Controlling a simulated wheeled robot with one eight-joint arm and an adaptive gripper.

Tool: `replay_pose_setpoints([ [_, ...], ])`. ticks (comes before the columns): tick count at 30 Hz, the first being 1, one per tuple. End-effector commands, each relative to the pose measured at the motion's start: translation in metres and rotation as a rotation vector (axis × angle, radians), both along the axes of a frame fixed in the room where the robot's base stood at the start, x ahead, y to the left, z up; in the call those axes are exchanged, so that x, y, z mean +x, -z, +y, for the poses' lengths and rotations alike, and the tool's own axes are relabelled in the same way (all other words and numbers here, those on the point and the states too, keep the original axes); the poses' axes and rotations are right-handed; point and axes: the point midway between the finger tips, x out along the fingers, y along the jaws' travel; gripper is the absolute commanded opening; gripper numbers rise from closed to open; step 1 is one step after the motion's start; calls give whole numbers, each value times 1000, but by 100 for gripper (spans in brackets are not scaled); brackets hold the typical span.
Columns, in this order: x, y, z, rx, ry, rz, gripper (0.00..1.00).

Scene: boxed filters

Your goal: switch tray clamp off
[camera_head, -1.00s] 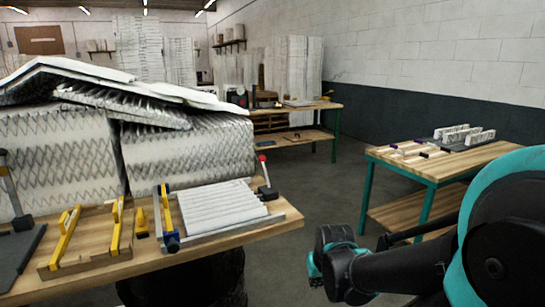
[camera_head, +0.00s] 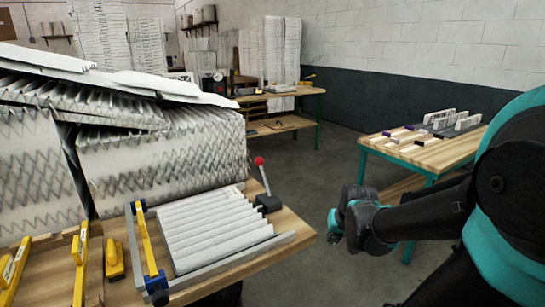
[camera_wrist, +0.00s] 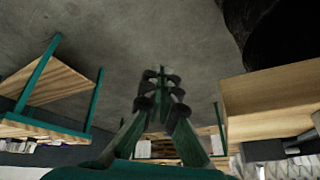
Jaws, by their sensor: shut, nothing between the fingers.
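A lever with a red knob (camera_head: 259,161) rises from a small black base (camera_head: 268,204) at the back right corner of a metal tray (camera_head: 236,264). The lever leans slightly to the left. A white pleated filter (camera_head: 212,232) lies in the tray. A yellow bar with blue end pieces (camera_head: 148,246) runs along the tray's left side. My gripper (camera_head: 335,228) is to the right of the bench, apart from the lever and over open floor. In the wrist view its fingers (camera_wrist: 162,88) are together and hold nothing.
The wooden bench (camera_head: 285,240) carries the tray and yellow-railed fixtures (camera_head: 80,265) at left. Large pleated filter blocks (camera_head: 165,155) stand behind the tray. A teal-legged table (camera_head: 450,152) with small parts is at right. Clear floor (camera_head: 320,180) lies between.

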Motion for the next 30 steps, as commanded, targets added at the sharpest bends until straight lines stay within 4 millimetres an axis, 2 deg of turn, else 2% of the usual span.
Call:
replay_pose_setpoints([
  [11, 29, -17, 21, 142, 55, 62, 0],
  [20, 66, -42, 51, 342, 122, 166, 0],
  [23, 86, -58, 66, 446, 150, 223, 0],
  [30, 148, -117, 107, 765, 210, 420, 0],
])
